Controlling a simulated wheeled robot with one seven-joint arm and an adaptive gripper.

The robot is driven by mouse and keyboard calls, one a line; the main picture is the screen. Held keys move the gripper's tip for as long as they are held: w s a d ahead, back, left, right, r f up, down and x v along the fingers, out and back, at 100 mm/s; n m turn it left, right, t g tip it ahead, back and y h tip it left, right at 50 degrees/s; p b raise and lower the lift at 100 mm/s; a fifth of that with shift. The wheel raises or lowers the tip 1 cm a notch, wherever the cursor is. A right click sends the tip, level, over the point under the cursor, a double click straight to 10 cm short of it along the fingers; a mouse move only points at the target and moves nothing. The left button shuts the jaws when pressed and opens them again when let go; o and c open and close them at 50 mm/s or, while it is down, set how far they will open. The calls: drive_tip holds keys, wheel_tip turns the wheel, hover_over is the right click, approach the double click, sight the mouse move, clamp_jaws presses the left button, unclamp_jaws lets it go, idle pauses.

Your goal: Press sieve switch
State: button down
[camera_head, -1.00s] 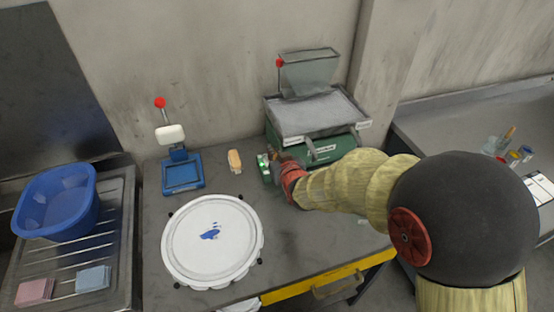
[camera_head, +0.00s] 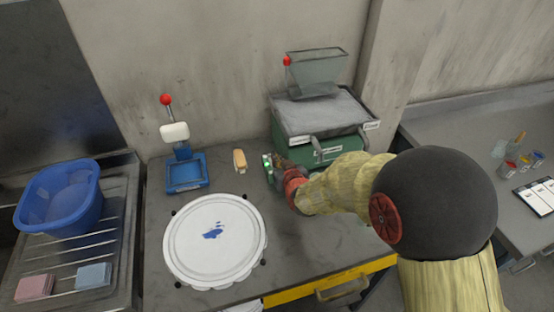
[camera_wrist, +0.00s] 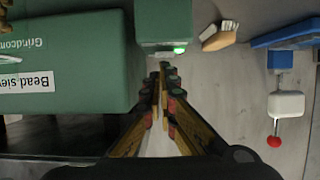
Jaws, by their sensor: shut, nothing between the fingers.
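The bead sieve (camera_head: 322,150) is a green machine with a grey tray on top, standing against the wall. In the wrist view its labelled green side (camera_wrist: 65,65) fills the upper left. A small switch box with a lit green light (camera_head: 266,161) is at its left end. In the wrist view a green box (camera_wrist: 165,22) lies ahead of the fingers, with the green light (camera_wrist: 180,49) at its lower edge. My gripper (camera_head: 279,167) is shut and empty beside the switch box. Its fingertips (camera_wrist: 165,70) point toward the box; I cannot tell whether they touch it.
A brush (camera_head: 240,160) and a blue stand with a red-knobbed lever (camera_head: 187,172) are left of the switch. A round white lid with a blue smear (camera_head: 214,262) lies in front. A blue basin (camera_head: 60,195) sits on the drainer at left. Bare worktop lies around the lid.

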drive_tip(key=shift+s+f+b, duration=0.2)
drive_tip(key=shift+f+b, duration=0.35)
drive_tip(key=shift+r, duration=0.2)
drive_tip(key=shift+r+p, duration=0.45)
drive_tip(key=shift+r, duration=0.3)
